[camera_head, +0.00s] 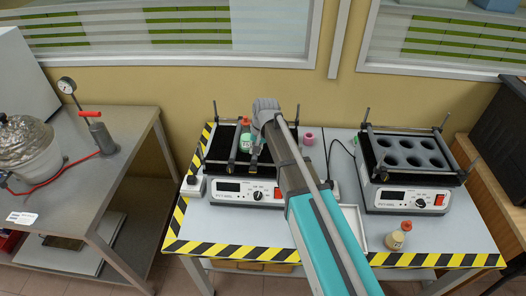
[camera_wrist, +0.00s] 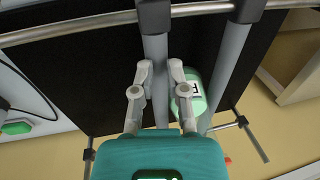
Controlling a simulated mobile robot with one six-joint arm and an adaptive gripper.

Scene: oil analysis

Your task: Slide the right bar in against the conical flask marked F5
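The conical flask (camera_head: 246,141) is green with a pale label and stands on the black top of the left shaker, between two grey bars. Its mark is not readable. The wrist view shows the flask (camera_wrist: 194,92) just beside the right bar, partly hidden by a finger. The right bar (camera_wrist: 155,55) runs between the fingers of my gripper (camera_wrist: 160,75). The fingers sit close against both its sides and look shut on it. The left bar (camera_head: 234,146) is on the flask's other side; it also shows in the wrist view (camera_wrist: 231,66). My arm hides part of the shaker.
A second shaker (camera_head: 410,172) with round holes stands at the right of the table. A small bottle (camera_head: 396,240) is near the front edge, beside a white tray (camera_head: 352,222). The table's front left is clear.

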